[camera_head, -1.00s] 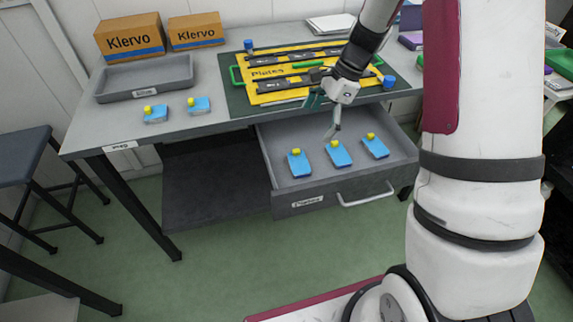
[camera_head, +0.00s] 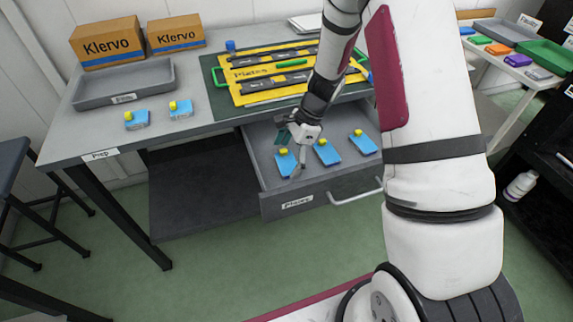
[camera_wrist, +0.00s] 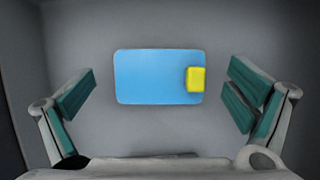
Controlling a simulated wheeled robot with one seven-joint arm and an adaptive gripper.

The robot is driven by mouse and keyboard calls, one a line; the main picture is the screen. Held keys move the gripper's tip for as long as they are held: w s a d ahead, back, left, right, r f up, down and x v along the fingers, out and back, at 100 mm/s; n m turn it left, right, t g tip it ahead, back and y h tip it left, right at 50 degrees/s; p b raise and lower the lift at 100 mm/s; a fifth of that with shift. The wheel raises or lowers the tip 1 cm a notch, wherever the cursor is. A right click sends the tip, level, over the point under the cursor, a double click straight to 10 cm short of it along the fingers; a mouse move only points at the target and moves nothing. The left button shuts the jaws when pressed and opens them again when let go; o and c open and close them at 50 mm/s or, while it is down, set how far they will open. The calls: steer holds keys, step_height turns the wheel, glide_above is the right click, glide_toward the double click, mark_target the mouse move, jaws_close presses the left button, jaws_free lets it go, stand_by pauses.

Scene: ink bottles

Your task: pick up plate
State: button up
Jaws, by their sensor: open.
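Several blue plates with yellow knobs are in view. Three lie in the open drawer (camera_head: 350,189): a left plate (camera_head: 285,165), a middle plate (camera_head: 328,155) and a right plate (camera_head: 362,144). My gripper (camera_head: 292,150) is at the left plate in the head view and partly covers it. In the wrist view, one blue plate (camera_wrist: 150,77) lies flat on the grey drawer floor with its yellow knob (camera_wrist: 195,79) at the right end. My gripper's teal-padded fingers (camera_wrist: 160,100) are spread wide, one on each side of that plate, apart from it and empty.
Two more blue plates, one here (camera_head: 137,120) and one here (camera_head: 180,109), lie on the table (camera_head: 100,133). A grey tray (camera_head: 125,85), two Klervo boxes (camera_head: 105,42) and a yellow fixture (camera_head: 280,75) stand behind. Drawer walls surround my gripper.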

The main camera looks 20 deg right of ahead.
steer(key=shift+a+f, duration=0.15)
steer(key=shift+f, duration=0.15)
steer(key=c, duration=1.3)
steer(key=shift+r, duration=0.1)
